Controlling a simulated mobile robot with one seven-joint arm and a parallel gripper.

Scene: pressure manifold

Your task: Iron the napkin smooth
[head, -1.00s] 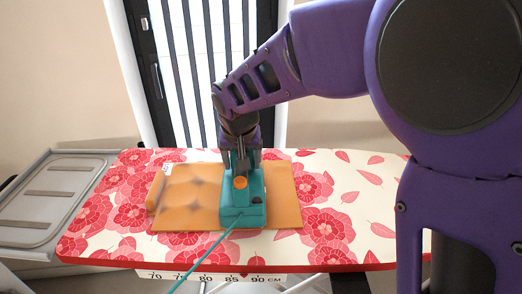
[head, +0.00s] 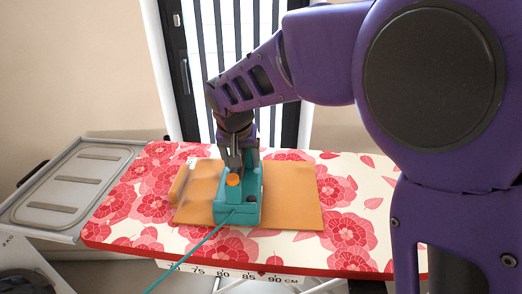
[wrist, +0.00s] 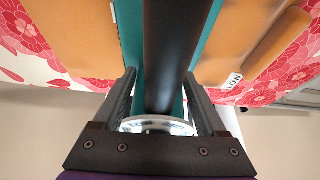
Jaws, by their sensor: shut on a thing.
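The orange napkin (head: 292,200) lies on the floral ironing board (head: 345,235). Its right part looks flat. Its left edge (head: 179,184) is raised in a fold or roll, and the strip beside the iron shows faint shading. My gripper (head: 239,158) is shut on the iron's dark handle, which shows between the fingers in the wrist view (wrist: 168,50). The napkin also shows on both sides there (wrist: 75,35), with a small white label by the fold.
A teal cord (head: 190,250) runs from the iron over the board's front edge. A grey metal rest (head: 75,182) adjoins the board's left end. A centimetre scale (head: 235,276) runs along the front. The board right of the napkin is clear up to my arm.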

